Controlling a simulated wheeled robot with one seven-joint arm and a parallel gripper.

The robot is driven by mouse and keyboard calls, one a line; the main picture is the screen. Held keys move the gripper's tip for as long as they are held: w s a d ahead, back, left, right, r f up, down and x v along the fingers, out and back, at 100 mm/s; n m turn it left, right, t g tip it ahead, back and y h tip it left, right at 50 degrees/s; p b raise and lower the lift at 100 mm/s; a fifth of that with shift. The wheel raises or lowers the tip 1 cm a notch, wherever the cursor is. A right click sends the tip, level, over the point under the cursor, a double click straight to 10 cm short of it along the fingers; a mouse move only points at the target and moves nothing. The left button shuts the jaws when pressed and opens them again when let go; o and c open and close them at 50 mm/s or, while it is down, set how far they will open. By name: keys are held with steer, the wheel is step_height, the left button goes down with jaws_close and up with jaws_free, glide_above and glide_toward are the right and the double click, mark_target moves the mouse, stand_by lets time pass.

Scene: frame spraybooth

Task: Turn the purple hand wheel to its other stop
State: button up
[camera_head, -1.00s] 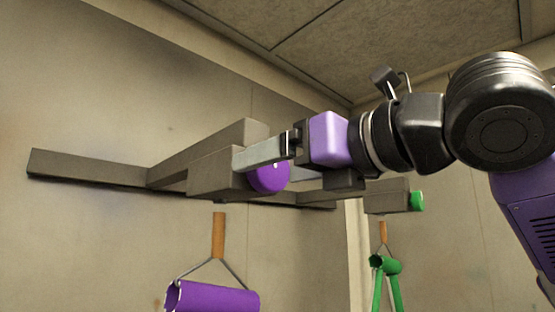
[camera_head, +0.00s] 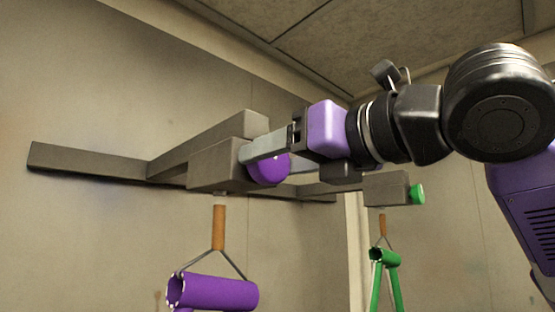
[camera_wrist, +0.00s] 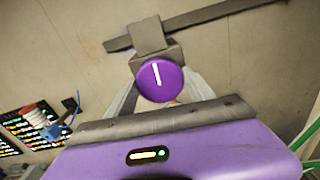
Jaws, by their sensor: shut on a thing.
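The purple hand wheel (camera_head: 268,171) sits on the end of a grey box-shaped block (camera_head: 217,168) on the wall bracket. My gripper (camera_head: 258,152) is shut on the wheel, with one pale finger across its upper side in the head view. The other finger is mostly hidden there. In the wrist view the wheel (camera_wrist: 168,87) faces me as a round disc, with a finger at its left and right sides. Its white mark stands nearly upright, tilted slightly.
A purple tube frame (camera_head: 215,292) hangs below the block from a wooden-handled hook (camera_head: 218,228). To the right, a green knob (camera_head: 417,194) sits on a similar block above a hanging green frame (camera_head: 385,258). The wrist view shows a coloured panel (camera_wrist: 35,120) at lower left.

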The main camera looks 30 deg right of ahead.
steer(key=m, duration=0.4)
steer(key=shift+b, duration=0.4)
steer(key=m+b, duration=0.1)
steer(key=m, duration=0.3)
steer(key=shift+m, duration=0.3)
steer(key=m+b, duration=0.1)
steer(key=m, duration=0.3)
steer(key=shift+f+m, duration=0.1)
steer(key=shift+m, duration=0.2)
steer(key=m+b, duration=0.1)
steer(key=m, duration=0.3)
steer(key=shift+b, duration=0.4)
steer(key=m+b, duration=0.1)
steer(key=m, duration=0.4)
steer(key=shift+b, duration=0.3)
steer(key=m+b, duration=0.1)
steer(key=m, duration=0.3)
steer(key=shift+f+m+b, duration=0.1)
steer(key=shift+m+b, duration=0.2)
steer(key=m+b, duration=0.1)
steer(key=m, duration=0.3)
steer(key=shift+b, duration=0.35)
steer(key=shift+m+b, duration=0.65)
steer(key=shift+m, duration=1.45)
